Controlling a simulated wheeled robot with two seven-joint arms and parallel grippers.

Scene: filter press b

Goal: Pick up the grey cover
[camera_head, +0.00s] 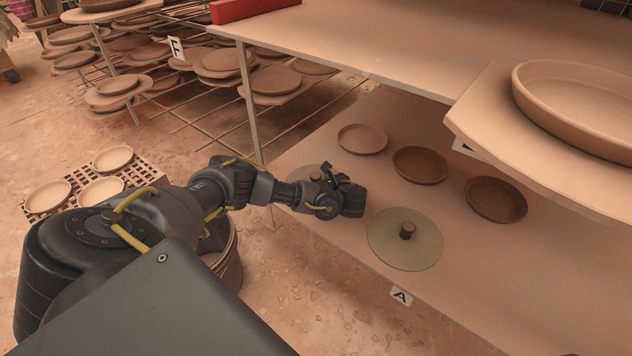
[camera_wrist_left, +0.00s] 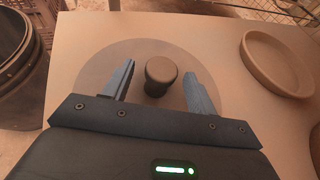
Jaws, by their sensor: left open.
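The grey cover (camera_head: 300,172) is a flat round disc with a dark knob. It lies on the lower shelf, partly hidden behind my left arm in the head view. My left gripper (camera_head: 332,175) is over it. In the left wrist view the cover (camera_wrist_left: 98,66) lies below my left gripper (camera_wrist_left: 159,70). Its brown knob (camera_wrist_left: 161,72) shows between the two open fingers, with a gap on each side. I cannot tell the exact height of the fingertips against the knob. My right gripper is not in view.
A greenish cover with a knob (camera_head: 418,252) lies to the right on the same shelf. A pale dish (camera_head: 362,139) and two brown dishes (camera_head: 421,165) (camera_head: 496,199) are behind it. An upper shelf (camera_head: 370,45) overhangs the back. A bucket (camera_head: 229,266) stands below my left arm.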

